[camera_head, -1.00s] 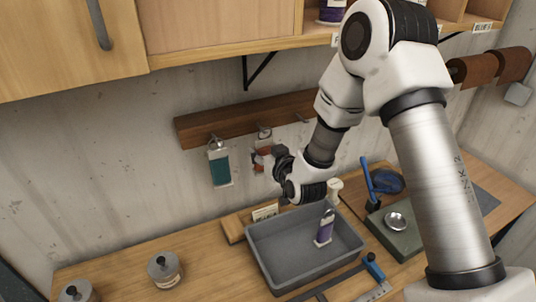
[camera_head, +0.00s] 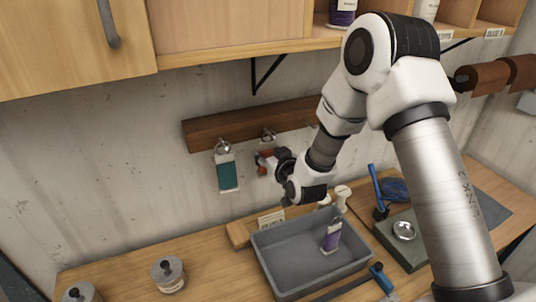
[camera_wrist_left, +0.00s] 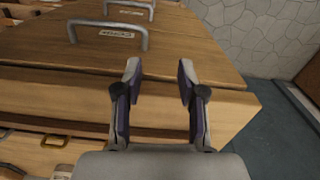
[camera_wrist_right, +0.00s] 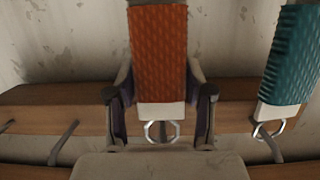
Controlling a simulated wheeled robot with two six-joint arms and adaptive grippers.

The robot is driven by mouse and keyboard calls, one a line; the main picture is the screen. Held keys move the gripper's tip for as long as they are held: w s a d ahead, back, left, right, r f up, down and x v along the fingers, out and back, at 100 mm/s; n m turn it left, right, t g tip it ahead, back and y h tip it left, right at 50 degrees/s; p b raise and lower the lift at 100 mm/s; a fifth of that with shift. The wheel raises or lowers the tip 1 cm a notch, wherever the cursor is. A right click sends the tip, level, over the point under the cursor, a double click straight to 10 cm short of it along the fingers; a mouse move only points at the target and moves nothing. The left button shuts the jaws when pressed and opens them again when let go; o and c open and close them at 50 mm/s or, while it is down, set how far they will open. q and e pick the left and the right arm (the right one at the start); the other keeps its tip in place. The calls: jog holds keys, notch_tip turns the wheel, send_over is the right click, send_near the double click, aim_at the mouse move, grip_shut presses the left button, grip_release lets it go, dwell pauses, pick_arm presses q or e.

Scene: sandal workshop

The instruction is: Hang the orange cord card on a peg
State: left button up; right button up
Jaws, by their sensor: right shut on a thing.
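The orange cord card (camera_wrist_right: 158,55) is between the fingers of my right gripper (camera_wrist_right: 160,100), which is shut on it. Its metal ring (camera_wrist_right: 162,131) is at a peg of the wooden rail; I cannot tell whether the ring is around the peg. In the head view my right gripper (camera_head: 270,160) is just below the middle of the rail (camera_head: 203,132) and hides most of the card. A teal cord card (camera_head: 227,173) hangs from the peg to the left. My left gripper (camera_wrist_left: 159,75) is open and empty, over wooden drawers.
A grey tray (camera_head: 275,270) on the bench below holds a purple cord card (camera_head: 331,238). Metal weights (camera_head: 167,274) stand at the left. A blue-handled tool (camera_head: 377,188) stands right of the tray. Shelves overhang the rail. Free pegs (camera_wrist_right: 64,142) show in the right wrist view.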

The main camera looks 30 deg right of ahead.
jog(key=o, duration=1.4)
jog(key=shift+c, duration=0.2)
jog(key=v, duration=1.2)
jog(key=shift+a, duration=0.1)
